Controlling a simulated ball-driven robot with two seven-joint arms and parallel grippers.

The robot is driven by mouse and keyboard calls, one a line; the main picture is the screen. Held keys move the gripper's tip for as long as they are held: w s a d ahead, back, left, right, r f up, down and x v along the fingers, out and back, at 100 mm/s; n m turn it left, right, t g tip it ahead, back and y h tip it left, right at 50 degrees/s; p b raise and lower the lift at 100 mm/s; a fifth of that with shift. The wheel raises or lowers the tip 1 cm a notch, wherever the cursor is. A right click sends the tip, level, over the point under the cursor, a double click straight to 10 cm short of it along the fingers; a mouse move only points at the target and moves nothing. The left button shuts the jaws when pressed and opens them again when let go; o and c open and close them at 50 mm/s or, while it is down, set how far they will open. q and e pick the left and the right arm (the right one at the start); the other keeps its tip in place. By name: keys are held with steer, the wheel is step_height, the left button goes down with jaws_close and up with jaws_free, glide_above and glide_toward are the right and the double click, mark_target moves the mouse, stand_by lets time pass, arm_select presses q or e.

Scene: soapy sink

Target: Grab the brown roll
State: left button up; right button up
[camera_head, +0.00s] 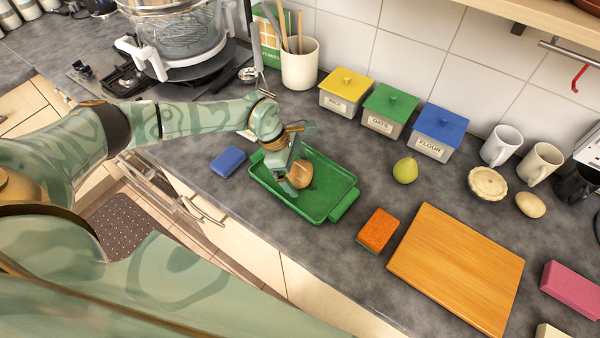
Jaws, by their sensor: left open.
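A brown roll (303,171) lies in the green tray (343,204) on the grey counter. My left gripper (292,188) reaches down into the tray from the left, its jaws open. It is right at the roll's left side and hides part of it. I cannot tell whether a finger touches the roll. A second, paler tan roll-like thing (530,205) lies at the right, near the mugs. My right gripper is not in view.
A blue sponge (228,161) lies left of the tray. An orange sponge (377,230), a green pear (405,170) and a wooden board (458,268) lie to its right. Yellow (346,92), green (390,108) and blue (436,131) lidded boxes stand behind. The counter between them is clear.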

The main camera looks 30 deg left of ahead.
arm_select(q)
steer(key=shift+f, duration=0.1)
steer(key=c, duration=1)
steer(key=shift+c, duration=0.2)
